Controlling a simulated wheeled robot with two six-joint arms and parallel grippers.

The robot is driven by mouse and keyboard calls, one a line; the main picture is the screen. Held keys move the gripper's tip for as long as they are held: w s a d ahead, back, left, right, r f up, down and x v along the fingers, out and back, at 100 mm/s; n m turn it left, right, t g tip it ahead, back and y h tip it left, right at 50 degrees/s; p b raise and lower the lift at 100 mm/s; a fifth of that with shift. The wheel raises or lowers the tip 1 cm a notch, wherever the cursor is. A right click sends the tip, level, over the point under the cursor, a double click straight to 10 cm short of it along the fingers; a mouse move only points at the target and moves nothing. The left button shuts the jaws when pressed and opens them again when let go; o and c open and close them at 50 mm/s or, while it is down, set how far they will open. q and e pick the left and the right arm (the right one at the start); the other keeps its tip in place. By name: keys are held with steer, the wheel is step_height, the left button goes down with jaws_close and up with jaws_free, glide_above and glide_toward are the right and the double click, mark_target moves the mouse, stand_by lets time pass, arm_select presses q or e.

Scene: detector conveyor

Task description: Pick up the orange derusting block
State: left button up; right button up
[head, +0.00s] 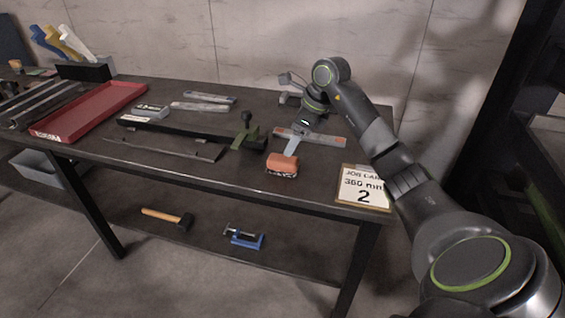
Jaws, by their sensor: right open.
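The orange derusting block (282,165) lies on the dark workbench near its front edge, right of the middle. Its lower side looks dark and speckled. My right arm reaches in from the right, and my right gripper (290,150) is just behind and above the block. The gripper is open. One pale finger shows close to the block's top; I cannot tell whether it touches. The other finger is not clear. My left gripper is not in view.
A job card (363,187) reading 360 mm and 2 stands right of the block. A red tray (92,112) is farther left. A hammer (168,218) and blue clamp (244,237) lie on the lower shelf.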

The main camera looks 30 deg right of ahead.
mark_target(283, 158)
steer(key=x, duration=0.3)
steer(key=shift+a, duration=0.1)
steer(key=shift+w+a+f, duration=0.1)
steer(key=shift+w+f, duration=0.05)
steer(key=shift+f, duration=0.35)
steer(key=shift+w+f, duration=0.15)
steer(key=shift+f, duration=0.1)
steer(key=x, duration=0.2)
steer(key=p+x, duration=0.1)
steer(key=x, duration=0.1)
steer(key=shift+w+f, duration=0.25)
steer(key=shift+w, duration=0.05)
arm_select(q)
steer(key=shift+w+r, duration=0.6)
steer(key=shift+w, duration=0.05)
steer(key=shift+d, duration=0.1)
arm_select(e)
steer(key=c, duration=1)
